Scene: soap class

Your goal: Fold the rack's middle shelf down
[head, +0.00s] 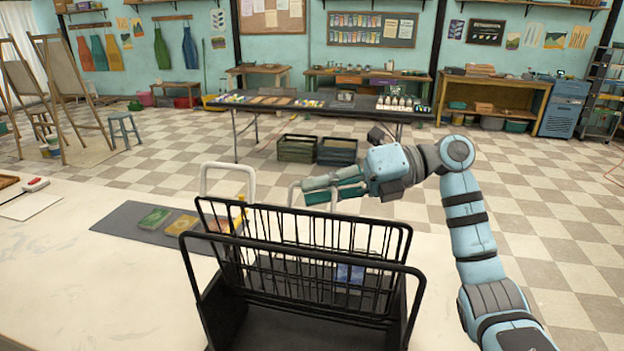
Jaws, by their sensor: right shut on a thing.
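The black wire rack (296,232) stands on the pale worktop in the foreground. A wire grid stands upright across it between its end frames; I cannot tell for sure which part is the middle shelf. My right gripper (318,190) is just beyond and above the rack's far top rail. A pale hoop handle (228,166) rises behind the rack's left part. A second pale hoop is partly hidden behind my right gripper. My left gripper is out of view.
A grey mat (120,216) behind the rack bears a green soap (154,218), a yellow one (181,225) and an orange one. Blue pieces (350,273) show through the wires.

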